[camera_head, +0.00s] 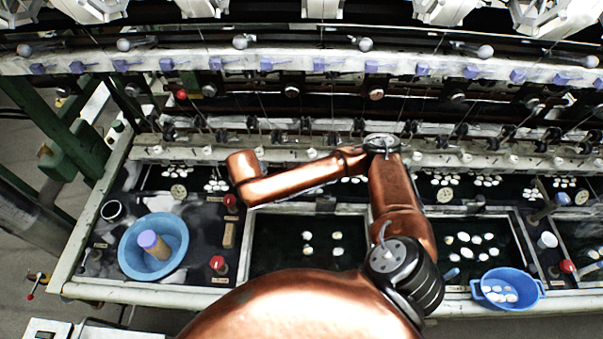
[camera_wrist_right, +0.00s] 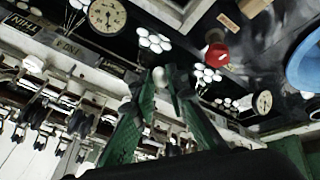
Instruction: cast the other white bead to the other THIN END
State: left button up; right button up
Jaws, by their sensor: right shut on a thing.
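In the right wrist view my right gripper (camera_wrist_right: 160,84), with green fingers, is shut on a small white bead (camera_wrist_right: 158,76) between its fingertips. It hangs over the dark trough near two white cocoon clusters, a nearer one (camera_wrist_right: 153,40) and another one (camera_wrist_right: 207,73). A plate reading THIN (camera_wrist_right: 22,64) is at the upper left of that view, on the pale rail. In the head view my copper right arm reaches up and bends left; its gripper is hidden there. The two left clusters also show there, one (camera_head: 176,172) beside the other (camera_head: 216,186). My left gripper is not in view.
A blue basin (camera_head: 128,250) holding a purple-topped cylinder stands at the left. Red knobs (camera_head: 217,263) and a dial (camera_head: 178,191) sit close to the clusters. A row of guides and threads lines the back. A blue bowl of cocoons (camera_head: 478,286) stands front right.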

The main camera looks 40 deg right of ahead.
jog(key=s+d+f+n+y+p, duration=0.1)
jog(key=d+f+n+p, duration=0.1)
jog(key=d+n+p, duration=0.3)
jog(key=d+f+t+p, duration=0.1)
jog(key=d+f+p, duration=0.2)
jog(key=d, duration=0.3)
jog(key=s+d+f+n+y+p, duration=0.1)
jog(key=d+f+n+p, duration=0.1)
jog(key=d+n+p, duration=0.3)
pick_arm(q)
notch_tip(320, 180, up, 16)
jog(key=p, duration=0.1)
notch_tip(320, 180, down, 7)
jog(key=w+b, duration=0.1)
jog(key=b, duration=0.6)
pick_arm(e)
jog(key=s+d+f+n+t+y, duration=0.1)
jog(key=s+d+f+n, duration=0.2)
jog(key=f, duration=0.6)
jog(key=shift+d+f+y, duration=0.25)
jog(key=shift+d+y, duration=0.05)
jog(key=shift+d, duration=0.1)
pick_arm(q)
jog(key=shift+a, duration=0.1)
pick_arm(e)
jog(key=o, duration=0.7)
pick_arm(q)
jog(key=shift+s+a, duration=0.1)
